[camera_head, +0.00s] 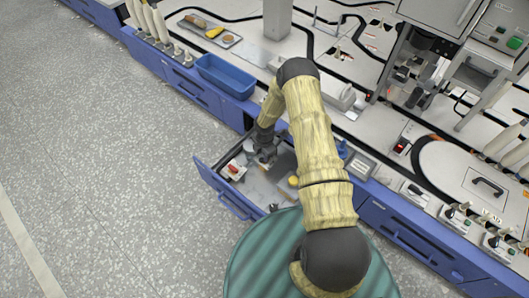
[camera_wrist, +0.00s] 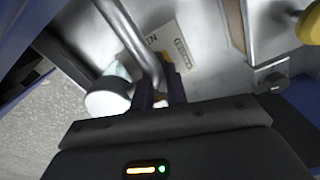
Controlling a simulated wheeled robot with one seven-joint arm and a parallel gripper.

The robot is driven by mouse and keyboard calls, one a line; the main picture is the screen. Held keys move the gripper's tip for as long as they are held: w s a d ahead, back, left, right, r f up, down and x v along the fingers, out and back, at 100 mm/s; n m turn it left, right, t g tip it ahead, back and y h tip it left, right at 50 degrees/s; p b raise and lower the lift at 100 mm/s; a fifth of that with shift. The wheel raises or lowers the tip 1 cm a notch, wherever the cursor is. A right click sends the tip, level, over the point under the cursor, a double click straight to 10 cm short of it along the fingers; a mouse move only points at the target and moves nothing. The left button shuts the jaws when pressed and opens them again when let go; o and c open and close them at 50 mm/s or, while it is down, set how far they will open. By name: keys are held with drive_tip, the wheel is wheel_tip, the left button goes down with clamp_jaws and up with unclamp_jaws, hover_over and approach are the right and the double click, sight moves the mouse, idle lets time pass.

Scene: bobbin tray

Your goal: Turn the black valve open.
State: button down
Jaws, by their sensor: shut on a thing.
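My gripper (camera_head: 266,153) reaches down into an open blue drawer (camera_head: 228,198) in the head view. A white rounded thing (camera_wrist: 107,102) is just left of the fingers. I cannot pick out the black valve for sure.
The drawer also holds a red-and-white thing (camera_head: 234,170) and a yellow knob (camera_head: 293,181). The yellow knob also shows in the wrist view (camera_wrist: 311,25). A blue bin (camera_head: 226,76) and a grey tray (camera_head: 209,30) stand on the bench. The floor at left is clear.

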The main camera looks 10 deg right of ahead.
drive_tip(key=shift+n+p, duration=0.5)
drive_tip(key=shift+n, duration=1.2)
drive_tip(key=c, duration=1.4)
unclamp_jaws()
wheel_tip(320, 180, up, 17)
drive_tip(key=p, duration=0.6)
drive_tip(key=shift+r, duration=0.2)
